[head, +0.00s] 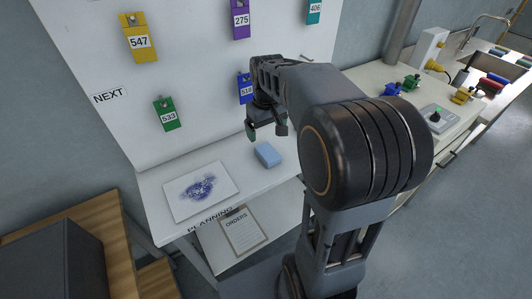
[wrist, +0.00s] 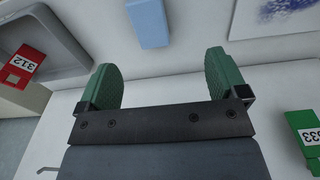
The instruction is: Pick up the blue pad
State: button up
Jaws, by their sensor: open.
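The blue pad (head: 267,154) is a small light-blue block lying on the white shelf below the board. In the wrist view the blue pad (wrist: 148,22) shows at the top, beyond my fingers and between their lines. My gripper (head: 266,130) is above and slightly left of the pad in the head view, apart from it. In the wrist view my gripper (wrist: 162,78) has its two green fingers spread wide with nothing between them.
A white sheet with a blue smudge (head: 200,188) lies left of the pad. The upright board with hanging tags, such as green 533 (head: 167,113), rises behind. A clipboard (head: 232,230) lies lower. A bench with coloured items (head: 411,82) stands right.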

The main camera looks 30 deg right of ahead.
jog(key=w+d+f, duration=0.2)
jog(key=w, duration=0.1)
send_over(268, 151)
jog(key=shift+g, duration=0.3)
jog(key=f, duration=0.6)
jog(key=shift+s, duration=0.25)
jog(key=shift+w+a+f+p, duration=0.1)
jog(key=shift+f+p, duration=0.2)
jog(key=shift+f, duration=1.25)
jog(key=shift+w+f+p, duration=0.1)
jog(key=shift+f+p, duration=0.15)
jog(key=shift+f, duration=1.3)
jog(key=shift+c, duration=0.4)
jog(key=c, duration=0.9)
